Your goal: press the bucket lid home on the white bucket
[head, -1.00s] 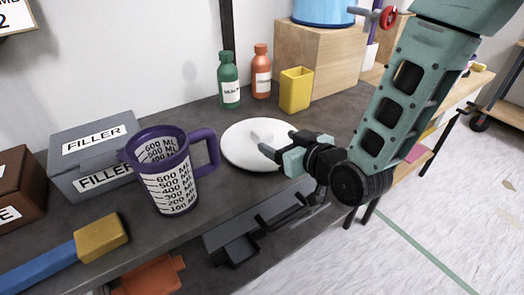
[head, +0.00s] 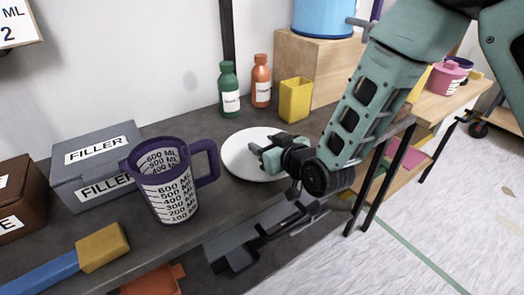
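A flat round white disc (head: 238,153), which looks like the bucket lid, lies on the dark worktop in the middle of the head view. My gripper (head: 262,152) is over its right half and hides that part. I cannot tell whether the fingers touch it or hold anything, nor whether they are open or shut. I cannot make out a separate white bucket in this view.
A purple measuring jug (head: 170,182) stands left of the disc, and a yellow cup (head: 295,99), a green bottle (head: 229,88) and an orange bottle (head: 261,81) stand behind it. A grey filler box (head: 95,165) and a yellow-and-blue tool (head: 100,247) are further left.

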